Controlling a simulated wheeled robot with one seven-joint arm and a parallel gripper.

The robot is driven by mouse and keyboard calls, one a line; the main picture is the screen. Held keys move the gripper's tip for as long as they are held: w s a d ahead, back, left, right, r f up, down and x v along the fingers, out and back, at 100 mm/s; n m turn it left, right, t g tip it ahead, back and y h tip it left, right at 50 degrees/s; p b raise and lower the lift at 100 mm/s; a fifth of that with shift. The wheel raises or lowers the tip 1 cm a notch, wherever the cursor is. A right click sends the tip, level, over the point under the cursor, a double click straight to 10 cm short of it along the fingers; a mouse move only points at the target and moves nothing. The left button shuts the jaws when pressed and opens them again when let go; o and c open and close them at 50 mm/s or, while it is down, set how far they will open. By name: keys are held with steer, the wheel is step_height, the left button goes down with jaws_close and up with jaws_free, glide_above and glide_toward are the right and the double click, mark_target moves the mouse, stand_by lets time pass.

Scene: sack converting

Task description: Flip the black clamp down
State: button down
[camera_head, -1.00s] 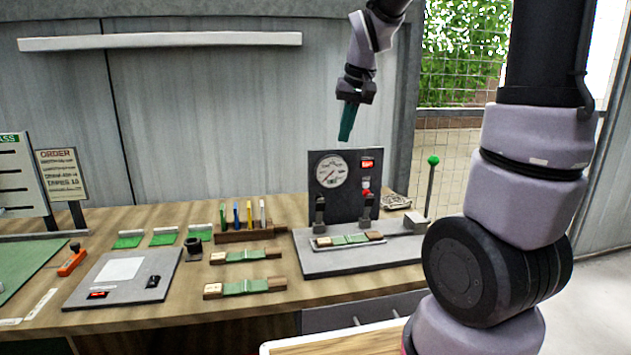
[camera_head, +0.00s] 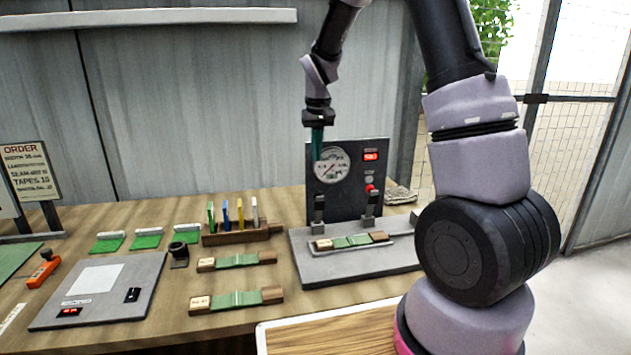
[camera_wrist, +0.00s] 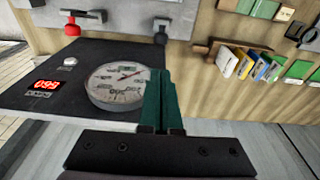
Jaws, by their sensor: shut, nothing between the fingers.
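The test stand (camera_head: 350,268) on the bench has two dark upright clamps, a left clamp (camera_head: 319,208) and a right clamp (camera_head: 369,212), behind a green strip specimen (camera_head: 350,241) with wooden ends. In the wrist view the clamps show at the top, one at the left (camera_wrist: 85,13) and one near the middle (camera_wrist: 161,30). My gripper (camera_head: 317,155) has teal fingers, shut and empty, pointing down near the gauge's upper left, above the left clamp. Its fingertips also show in the wrist view (camera_wrist: 160,76).
Strips (camera_head: 237,300), a rack of coloured tags (camera_head: 235,235) and a grey pad (camera_head: 100,290) lie left.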

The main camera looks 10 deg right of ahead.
glide_above(317, 208)
steer(key=w, duration=0.4)
step_height(317, 208, down, 10)
steer(key=shift+w+d, duration=0.2)
steer(key=shift+d, duration=0.1)
steer(key=shift+s, duration=0.1)
